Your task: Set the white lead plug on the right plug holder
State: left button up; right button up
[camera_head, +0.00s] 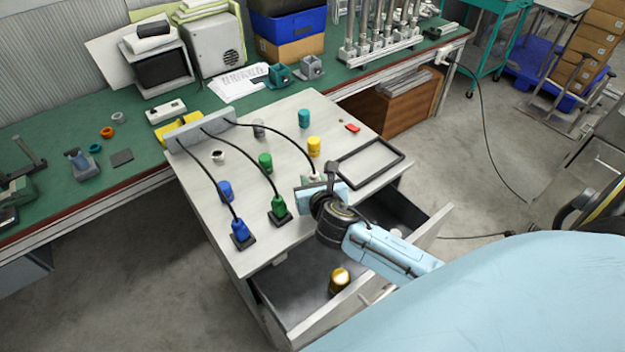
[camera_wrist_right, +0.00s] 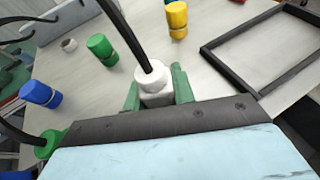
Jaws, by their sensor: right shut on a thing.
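The white lead plug (camera_wrist_right: 153,91) stands between the two green fingers of my right gripper (camera_wrist_right: 157,86), which is shut on it. Its black cable runs up and away from its top. In the head view my right gripper (camera_head: 318,186) is over the cabinet top's right front part and largely hides the plug. The right plug holder is hidden behind my gripper, so I cannot tell whether the plug touches it. The blue lead plug (camera_head: 240,231) and the green lead plug (camera_head: 279,206) stand upright on black square holders to the left. My left gripper is out of view.
A grey block (camera_head: 200,135) at the back of the cabinet top (camera_head: 230,262) carries the three cables. Loose blue (camera_head: 225,190), green (camera_head: 265,161) and yellow (camera_head: 313,146) cylinders stand around. A black frame (camera_head: 370,166) lies at right. An open drawer (camera_head: 312,285) juts out below.

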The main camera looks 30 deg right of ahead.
jog(key=shift+f+b, duration=0.35)
jog(key=shift+f, duration=0.25)
jog(key=o, duration=0.7)
jog(key=p+v, duration=0.3)
jog(key=v, duration=0.1)
jog(key=shift+s+a+r+p, duration=0.1)
jog(key=shift+s+r+p, duration=0.15)
jog(key=shift+s+p, duration=0.05)
jog(key=p+v, duration=0.3)
jog(key=v, duration=0.3)
jog(key=shift+p, duration=0.3)
jog(key=shift+s, duration=0.1)
